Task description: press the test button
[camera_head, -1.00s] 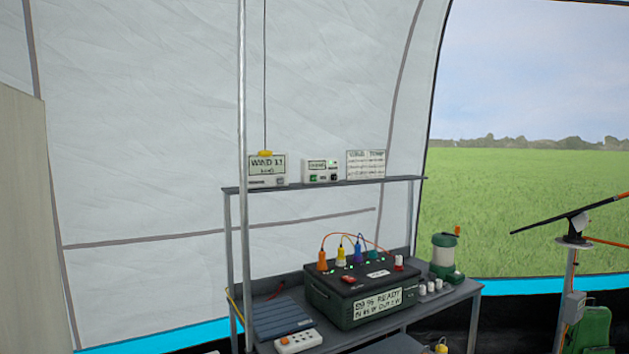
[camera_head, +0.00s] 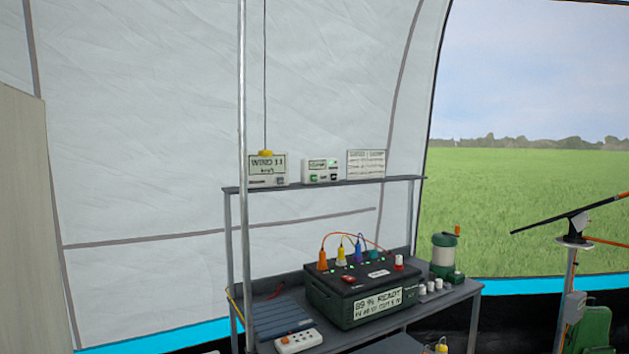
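A small white box (camera_head: 321,171) stands on the upper shelf. It has a small label window, a green button (camera_head: 313,178) and a dark button (camera_head: 334,178) on its front. The lettering on it is too small to read, so I cannot tell which is the test button. To its left a white display unit (camera_head: 267,170) reads "WIND" with a number. Neither of my grippers is in view.
Below the shelf (camera_head: 400,180), a dark green power station (camera_head: 350,290) with coloured plugs stands on a grey table (camera_head: 455,293). A white power strip (camera_head: 297,341), a dark panel (camera_head: 280,318) and a green lantern (camera_head: 445,253) are beside it. A metal pole (camera_head: 242,120) rises in front.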

